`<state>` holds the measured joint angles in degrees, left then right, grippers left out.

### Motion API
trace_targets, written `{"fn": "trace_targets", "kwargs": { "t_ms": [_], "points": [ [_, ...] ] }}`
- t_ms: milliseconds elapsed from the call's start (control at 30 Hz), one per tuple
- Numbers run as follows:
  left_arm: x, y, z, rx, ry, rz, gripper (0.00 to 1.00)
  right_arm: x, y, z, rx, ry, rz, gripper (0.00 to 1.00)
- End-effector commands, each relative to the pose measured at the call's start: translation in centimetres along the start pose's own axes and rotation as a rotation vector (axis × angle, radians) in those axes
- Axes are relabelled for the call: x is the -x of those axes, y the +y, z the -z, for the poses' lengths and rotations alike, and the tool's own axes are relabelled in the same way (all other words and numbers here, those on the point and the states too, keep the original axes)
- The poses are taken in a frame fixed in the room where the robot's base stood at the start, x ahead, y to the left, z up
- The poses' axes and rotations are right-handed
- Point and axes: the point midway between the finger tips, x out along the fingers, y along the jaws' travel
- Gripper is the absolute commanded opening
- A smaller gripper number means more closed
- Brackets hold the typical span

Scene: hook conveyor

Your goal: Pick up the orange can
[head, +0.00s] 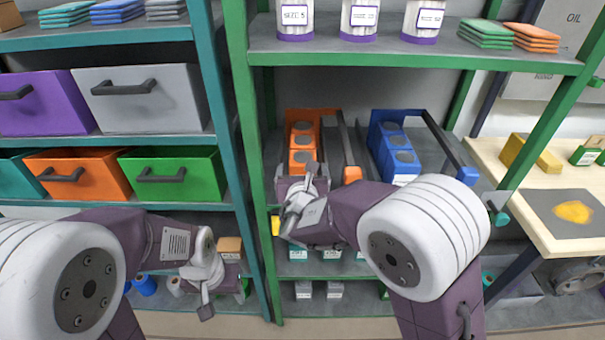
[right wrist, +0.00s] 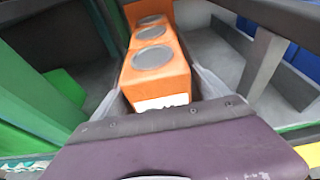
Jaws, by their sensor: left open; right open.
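Orange cans (head: 302,141) with grey round tops stand in a row in an orange rack (head: 297,115) on the green shelf. My right gripper (head: 304,183) is at the front of this row and hides part of it. In the right wrist view the nearest orange can (right wrist: 158,78) lies between the two spread fingers of the right gripper (right wrist: 160,95); whether they touch it I cannot tell. Another can stands behind it. My left gripper (head: 206,285) is open and empty, low in front of the teal shelf.
A dark bar with an orange end (head: 351,173) runs beside the orange row. A blue rack with blue cans (head: 404,160) stands to the right. Green shelf posts (head: 248,150) flank the bay. A wooden table (head: 545,215) is at the far right.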

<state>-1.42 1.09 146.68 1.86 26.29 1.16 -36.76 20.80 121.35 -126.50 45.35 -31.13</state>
Motion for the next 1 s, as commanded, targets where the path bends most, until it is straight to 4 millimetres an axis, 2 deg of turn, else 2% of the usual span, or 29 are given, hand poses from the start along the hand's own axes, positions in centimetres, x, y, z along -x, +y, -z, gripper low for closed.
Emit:
{"fn": "trace_targets", "kwargs": {
  "t_ms": [200,500,533,800,1000],
  "points": [
    [0.0,0.0,0.0,0.0,0.0,0.0,0.53,-0.1,0.0,0.0,-0.001,0.0,0.0,0.87],
    [0.0,0.0,0.0,0.0,0.0,0.0,0.53,-0.1,0.0,0.0,-0.001,0.0,0.0,0.04],
    [0.0,0.0,0.0,0.0,0.0,0.0,0.53,-0.1,0.0,0.0,-0.001,0.0,0.0,0.0],
    [0.1,0.0,0.0,0.0,0.0,0.0,0.53,0.0,0.0,-0.4,-0.002,-0.003,0.0,0.0],
    [1.2,0.0,0.1,0.0,0.0,0.0,0.53,0.8,0.0,-3.1,-0.004,-0.006,0.0,0.0]
  ]
}}
